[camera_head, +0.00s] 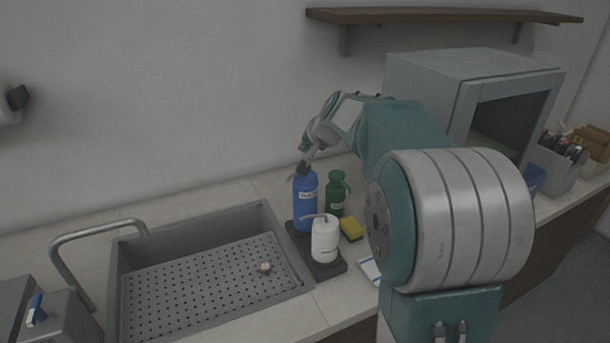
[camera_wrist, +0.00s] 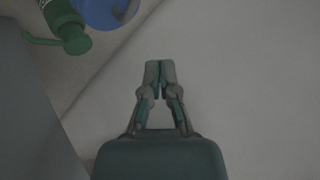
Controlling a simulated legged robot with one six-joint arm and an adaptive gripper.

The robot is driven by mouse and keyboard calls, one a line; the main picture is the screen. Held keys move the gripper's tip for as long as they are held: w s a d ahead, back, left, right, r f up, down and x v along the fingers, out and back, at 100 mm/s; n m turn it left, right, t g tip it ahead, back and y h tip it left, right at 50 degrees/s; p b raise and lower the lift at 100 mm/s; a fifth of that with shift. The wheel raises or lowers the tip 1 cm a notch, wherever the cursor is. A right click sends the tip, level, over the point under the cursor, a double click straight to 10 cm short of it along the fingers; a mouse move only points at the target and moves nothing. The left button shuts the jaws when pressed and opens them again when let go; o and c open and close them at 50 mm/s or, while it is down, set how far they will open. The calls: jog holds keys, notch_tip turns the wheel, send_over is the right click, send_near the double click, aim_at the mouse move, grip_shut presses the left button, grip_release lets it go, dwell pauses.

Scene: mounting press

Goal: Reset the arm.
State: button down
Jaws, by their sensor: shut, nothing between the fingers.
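My arm reaches over the counter at the right of the head view, with the elbow raised and the wrist bent down to the left. My gripper (camera_head: 308,154) is above and close behind the blue bottle (camera_head: 305,203), near the back wall; whether it touches the bottle cannot be told. In the wrist view my gripper (camera_wrist: 159,66) is shut, with its fingertips together and nothing between them. The blue bottle (camera_wrist: 98,12) and the green bottle (camera_wrist: 62,22) show at the top left of that view, apart from the fingers.
A green bottle (camera_head: 336,196), a white bottle (camera_head: 325,240) and a yellow sponge (camera_head: 351,230) stand by the dark tray (camera_head: 328,266). A sink (camera_head: 118,290) with a perforated floor is to the left. A grey cabinet (camera_head: 420,75) and a wall shelf (camera_head: 430,14) are near my arm.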

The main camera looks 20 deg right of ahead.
dwell(0.5)
jog(key=s+a+r+n+g, duration=0.1)
jog(key=s+a+n, duration=0.1)
jog(key=s+a, duration=0.55)
jog(key=s+a+r+n+g, duration=0.15)
jog(key=s+a, duration=0.25)
jog(key=s, duration=0.6)
jog(key=s+a+f+n, duration=0.1)
jog(key=s+f+n, duration=0.1)
jog(key=s, duration=0.6)
jog(key=s+a+f+n+g+h, duration=0.1)
jog(key=s+a+f+n, duration=0.1)
jog(key=s+f, duration=0.3)
jog(key=s, duration=0.4)
